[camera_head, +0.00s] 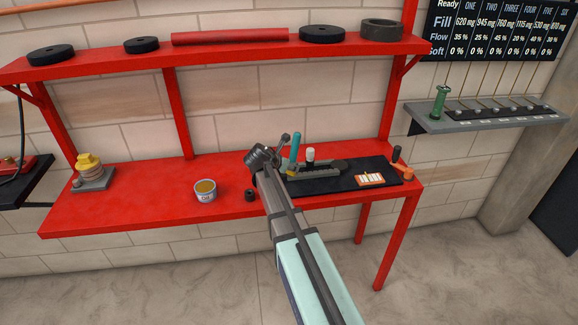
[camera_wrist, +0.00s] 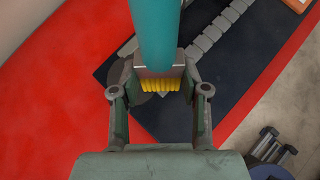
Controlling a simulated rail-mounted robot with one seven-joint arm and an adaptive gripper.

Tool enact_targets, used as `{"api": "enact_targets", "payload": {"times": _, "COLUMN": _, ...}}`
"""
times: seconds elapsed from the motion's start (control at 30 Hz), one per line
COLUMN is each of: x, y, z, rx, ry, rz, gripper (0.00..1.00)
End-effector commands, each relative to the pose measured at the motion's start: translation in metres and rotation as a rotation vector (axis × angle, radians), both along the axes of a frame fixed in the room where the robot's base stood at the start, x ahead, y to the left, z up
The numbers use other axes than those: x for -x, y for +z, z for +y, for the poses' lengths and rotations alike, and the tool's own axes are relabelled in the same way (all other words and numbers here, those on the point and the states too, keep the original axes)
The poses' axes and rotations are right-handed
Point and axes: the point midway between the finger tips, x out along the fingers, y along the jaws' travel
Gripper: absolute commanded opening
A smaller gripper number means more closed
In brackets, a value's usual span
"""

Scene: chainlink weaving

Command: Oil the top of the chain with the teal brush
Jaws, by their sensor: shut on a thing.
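The teal brush (camera_head: 294,152) stands roughly upright at the end of my arm in the head view. In the wrist view the brush (camera_wrist: 158,35) has a teal handle, a metal band and yellow bristles. My gripper (camera_wrist: 158,90) is shut on it, with one finger on each side of the band. The chain (camera_wrist: 215,32) shows in the wrist view as a row of grey links on a dark mat, beyond the brush. The brush hides part of the mat, and I cannot tell whether the bristles touch anything.
An oil tin (camera_head: 205,190) stands left of my arm on the red bench (camera_head: 130,205), with a small black cup (camera_head: 250,195) nearby. The dark mat (camera_head: 345,182) carries a white-capped bottle (camera_head: 310,155) and an orange-white card (camera_head: 370,179). The bench's left middle is clear.

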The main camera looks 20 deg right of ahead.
Motion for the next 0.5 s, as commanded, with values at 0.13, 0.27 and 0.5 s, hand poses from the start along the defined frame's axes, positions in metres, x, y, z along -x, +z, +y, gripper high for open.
{"api": "enact_targets", "payload": {"times": 0.13, "x": -0.0001, "y": -0.0028, "z": -0.0001, "rx": 0.0, "ry": 0.0, "rz": 0.0, "gripper": 0.1}}
{"api": "enact_targets", "payload": {"times": 0.27, "x": -0.0002, "y": -0.0043, "z": 0.0, "rx": 0.001, "ry": 0.0, "rz": 0.0, "gripper": 0.1}}
{"api": "enact_targets", "payload": {"times": 0.5, "x": 0.0019, "y": -0.0015, "z": -0.0069, "rx": 0.0, "ry": -0.001, "rz": -0.001, "gripper": 0.1}}
